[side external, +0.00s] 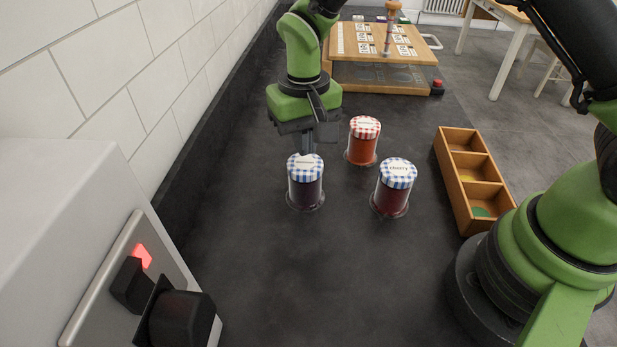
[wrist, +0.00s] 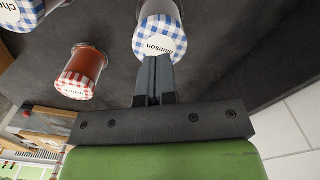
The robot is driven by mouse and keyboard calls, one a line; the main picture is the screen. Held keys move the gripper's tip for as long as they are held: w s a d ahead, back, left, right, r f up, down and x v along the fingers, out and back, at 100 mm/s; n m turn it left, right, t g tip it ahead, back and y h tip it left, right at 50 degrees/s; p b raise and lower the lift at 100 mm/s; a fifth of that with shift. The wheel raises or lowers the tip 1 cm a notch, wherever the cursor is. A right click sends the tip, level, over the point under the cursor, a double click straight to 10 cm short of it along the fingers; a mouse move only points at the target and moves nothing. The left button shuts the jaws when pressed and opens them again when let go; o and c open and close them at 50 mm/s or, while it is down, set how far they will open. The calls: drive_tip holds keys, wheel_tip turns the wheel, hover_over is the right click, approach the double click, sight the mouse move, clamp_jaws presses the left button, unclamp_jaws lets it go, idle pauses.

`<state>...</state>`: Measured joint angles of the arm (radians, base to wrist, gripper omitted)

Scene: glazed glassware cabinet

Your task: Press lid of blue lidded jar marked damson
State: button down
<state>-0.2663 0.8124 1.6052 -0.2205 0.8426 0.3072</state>
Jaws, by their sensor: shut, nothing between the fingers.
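The damson jar (side external: 305,187) has a blue-checked lid with a white label and dark contents, and it stands upright on a round base on the dark worktop. Its lid, lettered "damson", also shows in the wrist view (wrist: 160,36). My gripper (side external: 305,150) is shut and empty, pointing down at the far part of this lid. In the wrist view the closed fingers (wrist: 153,66) overlap the lid's edge. I cannot tell whether the fingertips touch the lid.
A blue-checked cherry jar (side external: 394,190) stands to the right, and a red-checked jar (side external: 362,142) behind. A wooden compartment box (side external: 448,178) lies further right. A wooden stand (side external: 345,72) is at the back, and a grey appliance (side external: 75,215) at front left. The front middle worktop is clear.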

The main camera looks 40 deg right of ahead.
drive_tip(key=shift+f, duration=1.15)
idle(0.5)
wheel_tip(320, 180, up, 8)
idle(0.6)
